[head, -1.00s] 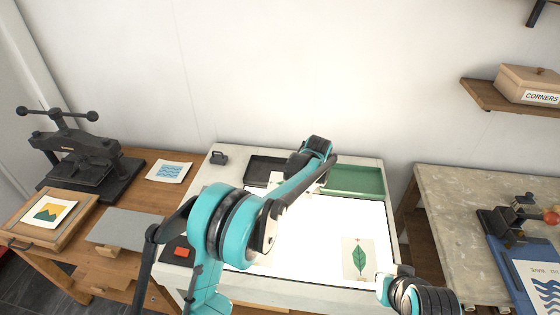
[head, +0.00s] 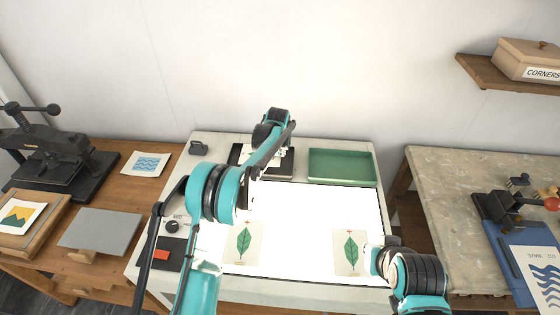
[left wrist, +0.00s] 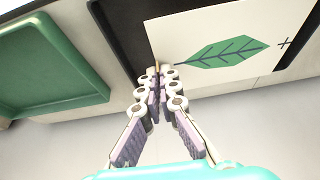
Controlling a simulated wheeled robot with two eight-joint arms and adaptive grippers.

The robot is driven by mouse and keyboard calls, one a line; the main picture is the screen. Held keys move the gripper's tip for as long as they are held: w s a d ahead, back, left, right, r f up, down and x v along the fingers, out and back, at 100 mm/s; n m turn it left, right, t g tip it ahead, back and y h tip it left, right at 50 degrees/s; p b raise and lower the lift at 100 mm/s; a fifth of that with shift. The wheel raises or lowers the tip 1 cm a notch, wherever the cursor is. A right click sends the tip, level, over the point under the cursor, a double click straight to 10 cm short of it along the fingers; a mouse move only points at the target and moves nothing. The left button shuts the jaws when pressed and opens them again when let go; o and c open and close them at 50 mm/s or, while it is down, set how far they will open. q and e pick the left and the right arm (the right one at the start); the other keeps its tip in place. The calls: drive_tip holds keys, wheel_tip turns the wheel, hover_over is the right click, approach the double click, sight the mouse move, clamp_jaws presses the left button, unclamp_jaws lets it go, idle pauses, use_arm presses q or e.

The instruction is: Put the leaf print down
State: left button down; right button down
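A leaf print, a cream sheet with a green leaf (left wrist: 222,52), lies across the dark tray (left wrist: 128,32) in the left wrist view. My left gripper (left wrist: 161,76) has its fingertips closed together at the sheet's near edge and appears to pinch it. I cannot tell whether the sheet rests on the tray. In the head view my left arm reaches over the dark tray (head: 284,166) at the back of the light table, hiding much of the sheet. My right gripper (head: 378,261) is beside the right leaf print on the table; its fingers are not clear.
Two other leaf prints, left (head: 242,243) and right (head: 351,252), lie on the lit panel (head: 300,225). A green tray (head: 342,166) stands right of the dark tray. A press (head: 50,150) is at far left; a stone-topped table (head: 450,185) is at right.

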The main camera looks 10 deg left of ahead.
use_arm(q)
wheel_tip(320, 180, down, 4)
drive_tip(key=shift+w+f+b, duration=0.1)
drive_tip(key=shift+f+b, duration=0.05)
drive_tip(key=shift+b, duration=0.5)
drive_tip(key=c, duration=2.2)
unclamp_jaws()
drive_tip(key=o, duration=0.5)
drive_tip(key=shift+c, duration=0.2)
